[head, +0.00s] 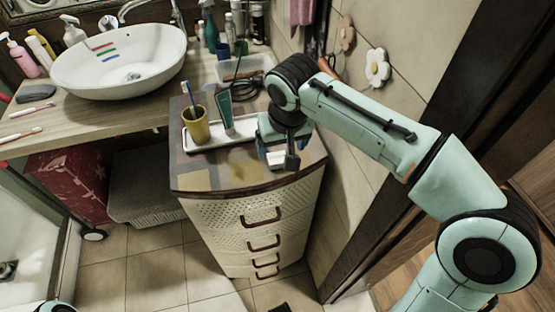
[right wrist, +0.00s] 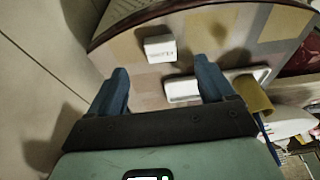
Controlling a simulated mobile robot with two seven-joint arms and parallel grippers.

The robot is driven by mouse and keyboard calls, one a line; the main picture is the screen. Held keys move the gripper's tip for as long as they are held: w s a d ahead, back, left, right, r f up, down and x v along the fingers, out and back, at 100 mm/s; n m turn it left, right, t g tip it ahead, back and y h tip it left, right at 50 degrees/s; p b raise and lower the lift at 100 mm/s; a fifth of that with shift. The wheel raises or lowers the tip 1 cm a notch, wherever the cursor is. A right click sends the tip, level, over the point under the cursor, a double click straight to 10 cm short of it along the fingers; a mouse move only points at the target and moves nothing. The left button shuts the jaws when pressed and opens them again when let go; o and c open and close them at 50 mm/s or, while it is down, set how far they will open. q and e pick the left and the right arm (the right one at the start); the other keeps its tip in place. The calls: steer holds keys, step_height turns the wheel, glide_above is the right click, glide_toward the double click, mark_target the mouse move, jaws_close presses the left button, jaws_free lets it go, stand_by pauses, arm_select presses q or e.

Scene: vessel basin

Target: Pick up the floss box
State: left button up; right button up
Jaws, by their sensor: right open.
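The floss box (right wrist: 160,48) is a small white box with dark lettering, lying on the patterned top of the drawer cabinet in the right wrist view. In the head view part of a white box (head: 278,160) shows between the fingers, mostly hidden by my right gripper (head: 277,155). My right gripper is open, pointing down over the cabinet's front right corner. In the right wrist view the box is ahead of the gap between the blue fingertips (right wrist: 163,75), apart from both. My left gripper is not in view.
A white tray (head: 205,144) with a yellow cup (head: 196,128) and a green tube (head: 224,108) is left of the gripper. The cabinet (head: 208,211) stands near the tiled wall (head: 349,120). A round sink (head: 120,65) is at upper left.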

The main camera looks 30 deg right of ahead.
mark_target(277, 158)
steer(key=x, duration=0.5)
steer(key=b+x, duration=0.1)
steer(key=x, duration=0.2)
steer(key=shift+w+d+r, duration=0.1)
steer(key=shift+w+r, duration=0.1)
steer(key=shift+w, duration=0.15)
steer(key=c, duration=1.1)
